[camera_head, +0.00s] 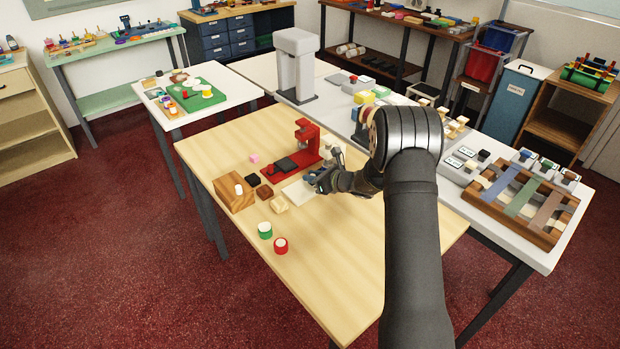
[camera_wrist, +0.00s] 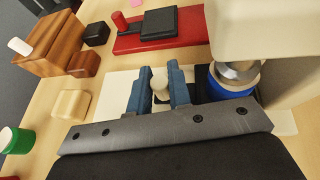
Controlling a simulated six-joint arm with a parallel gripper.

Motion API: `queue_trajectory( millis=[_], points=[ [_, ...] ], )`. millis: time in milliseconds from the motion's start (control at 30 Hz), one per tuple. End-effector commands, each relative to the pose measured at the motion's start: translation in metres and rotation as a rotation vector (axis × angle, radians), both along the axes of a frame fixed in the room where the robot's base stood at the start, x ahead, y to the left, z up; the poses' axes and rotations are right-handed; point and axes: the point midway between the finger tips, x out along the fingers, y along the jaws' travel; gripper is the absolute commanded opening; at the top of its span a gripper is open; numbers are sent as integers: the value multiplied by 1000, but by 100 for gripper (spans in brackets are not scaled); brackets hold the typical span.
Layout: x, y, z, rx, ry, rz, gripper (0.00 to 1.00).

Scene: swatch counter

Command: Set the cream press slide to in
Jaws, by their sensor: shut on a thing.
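The cream press stands on the wooden table, mostly hidden behind my arm in the head view; its body fills the right of the wrist view (camera_wrist: 290,72). A flat cream base or slide plate (camera_head: 297,193) reaches out from it to the left, also seen in the wrist view (camera_wrist: 97,98). A small cream knob (camera_wrist: 160,84) rises near the press. My gripper (camera_head: 318,182) is over the plate, its two blue fingers (camera_wrist: 154,92) shut on the knob. A dark pad shows just right of the fingers, close to a silver and blue ram (camera_wrist: 232,80). The slide's far end is hidden.
A red press (camera_head: 306,138) with a black pad on its slide stands just behind. A wooden block (camera_head: 234,193), small dark and pale blocks, and green and red pots (camera_head: 281,245) sit left and in front. The front of the table is clear.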

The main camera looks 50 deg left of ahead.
Motion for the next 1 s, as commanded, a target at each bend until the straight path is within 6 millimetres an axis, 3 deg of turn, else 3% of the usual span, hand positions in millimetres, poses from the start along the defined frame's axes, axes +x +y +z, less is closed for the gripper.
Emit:
queue_trajectory(
  millis=[33, 67, 167, 567, 767, 1000],
  points=[
    [6, -1, 1, 1, -5, -13, 0],
    [7, -1, 1, 1, -5, -13, 22],
    [7, -1, 1, 0, -5, -13, 39],
    [6, -8, 4, 0, -3, -10, 39],
    [12, -43, 20, 1, -4, -12, 39],
    [21, -98, 42, 1, -4, -13, 39]
  ],
)
